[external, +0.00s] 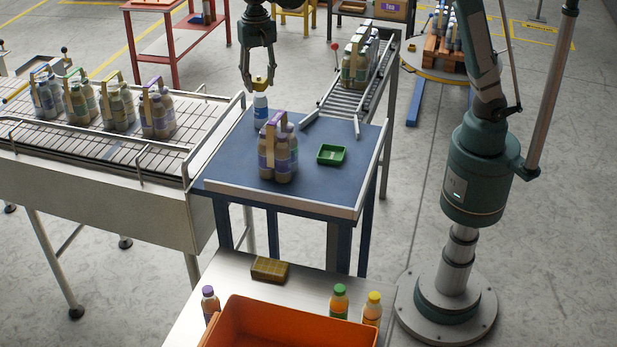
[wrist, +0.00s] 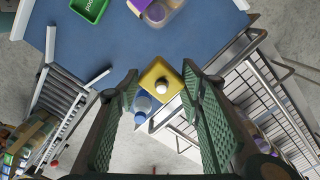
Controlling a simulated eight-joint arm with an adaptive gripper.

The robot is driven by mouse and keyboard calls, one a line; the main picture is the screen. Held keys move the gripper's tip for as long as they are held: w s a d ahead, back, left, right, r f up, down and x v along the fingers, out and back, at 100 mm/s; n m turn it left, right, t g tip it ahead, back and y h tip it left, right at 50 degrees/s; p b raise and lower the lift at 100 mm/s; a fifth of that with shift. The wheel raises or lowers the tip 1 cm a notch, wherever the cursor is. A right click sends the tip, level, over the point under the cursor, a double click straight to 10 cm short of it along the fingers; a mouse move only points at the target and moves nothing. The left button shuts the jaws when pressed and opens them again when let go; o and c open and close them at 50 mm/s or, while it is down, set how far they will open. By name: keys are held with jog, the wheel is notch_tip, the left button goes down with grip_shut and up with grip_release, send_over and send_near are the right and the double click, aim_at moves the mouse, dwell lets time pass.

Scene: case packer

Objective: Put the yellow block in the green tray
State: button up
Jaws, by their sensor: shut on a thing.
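The yellow block (external: 258,80) is held between the fingertips of my gripper (external: 259,86), above the far-left part of the blue table. In the wrist view the yellow block (wrist: 152,74), with a pale round knob on it, sits between the two green finger pads of my gripper (wrist: 160,78). The small green tray (external: 331,155) lies on the table's right half, to the right of and nearer the camera than the block. The tray (wrist: 90,9) also shows at the wrist view's top edge, and it looks empty.
A bottle pack with a purple handle (external: 278,153) stands on the blue table (external: 230,177), left of the tray. A roller conveyor (external: 345,98) meets the table's far side; another conveyor (external: 150,145) lies left.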

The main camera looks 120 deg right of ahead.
jog(key=s+a, duration=0.8)
jog(key=s, duration=0.3)
send_over(342, 152)
notch_tip(342, 152, down, 12)
jog(key=shift+a+f+p, duration=0.15)
jog(key=shift+f+p, duration=0.05)
jog(key=shift+p, duration=0.1)
jog(key=shift+f, duration=2.9)
jog(key=shift+f, duration=2.1)
jog(key=shift+f, duration=0.25)
